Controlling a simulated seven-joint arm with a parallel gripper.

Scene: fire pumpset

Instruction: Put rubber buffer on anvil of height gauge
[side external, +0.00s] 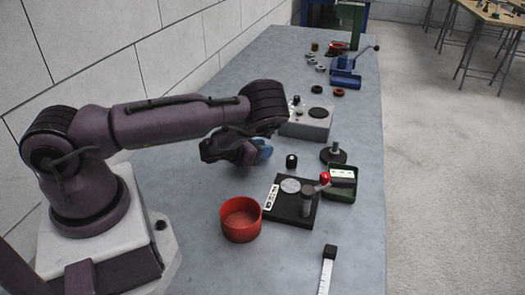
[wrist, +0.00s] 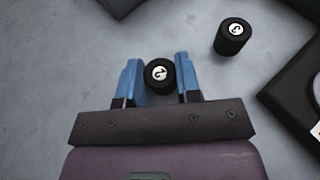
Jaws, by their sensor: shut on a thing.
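My gripper (wrist: 157,60) has its blue fingers shut on a black rubber buffer (wrist: 160,76), a short cylinder with a white number disc on top, seemingly a 2. In the side view my gripper (side external: 261,153) is low over the bench, left of a second black buffer (side external: 291,160), and hides the held one. The second buffer also shows in the wrist view (wrist: 232,37), standing upright and apart. The height gauge (side external: 307,212) has a dark base, a round pale anvil (side external: 291,185) with nothing on it, and a post with a red knob. Its dark edge shows at the wrist view's right.
A red bowl (side external: 241,231) stands left of the gauge. A blue vice (side external: 345,77) is farther back. The bench (side external: 200,265) is clear at front left.

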